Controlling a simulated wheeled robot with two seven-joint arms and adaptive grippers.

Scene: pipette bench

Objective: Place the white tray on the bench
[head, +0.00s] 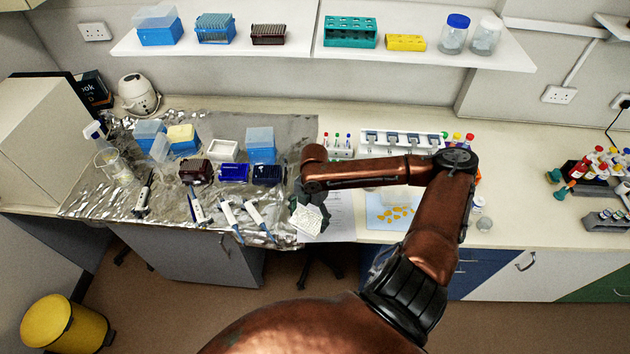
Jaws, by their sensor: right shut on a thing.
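My right arm reaches in from the lower right and folds back left over the bench. My right gripper (313,200) is dark, points down and is partly hidden by its own arm. It is shut on the white tray (306,221), a small tilted piece with a gridded face. The tray is at the bench's front edge, by the right end of the foil; I cannot tell whether it touches the bench (520,229). My left gripper is not in view.
Crumpled foil (95,203) covers the left bench, with pipettes (230,218), blue tip boxes (260,144) and a white open box (224,150). A paper sheet (343,212) lies right of the tray. A pipette rack (400,140) stands behind my arm. The right-centre bench is mostly clear.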

